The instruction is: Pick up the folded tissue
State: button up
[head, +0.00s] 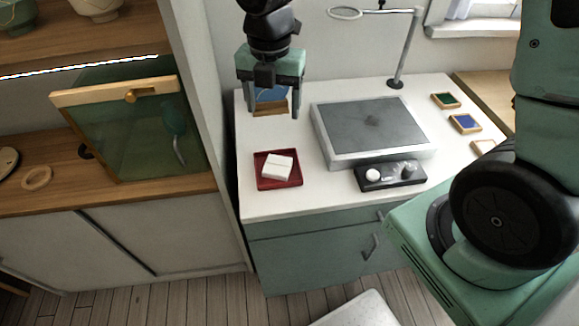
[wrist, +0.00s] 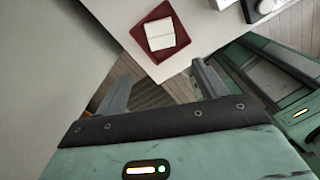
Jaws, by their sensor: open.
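The folded tissue (head: 277,167) is a small white block lying in a shallow red tray (head: 265,183) at the front left of the white worktop. In the wrist view the tissue (wrist: 159,34) and the red tray (wrist: 181,38) are ahead of the fingertips. My gripper (head: 273,113) hangs above the back left of the worktop, behind the tray in the head view. Its two fingers are apart with nothing between them, and they do not touch the tissue. The wrist view shows the open fingers (wrist: 160,82) too.
A lamp (head: 403,50) rises at the back. Small colour trays (head: 464,123) line the right. An open glass cabinet door (head: 130,130) is at left.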

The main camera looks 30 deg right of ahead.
send_over(278, 165)
notch_tip(278, 165, down, 12)
jog(key=shift+a+r, duration=0.15)
jog(key=shift+r, duration=0.1)
jog(key=shift+f, duration=2.9)
jog(key=shift+c, duration=0.3)
jog(key=c, duration=0.8)
jog(key=shift+o, duration=0.2)
notch_tip(278, 165, up, 10)
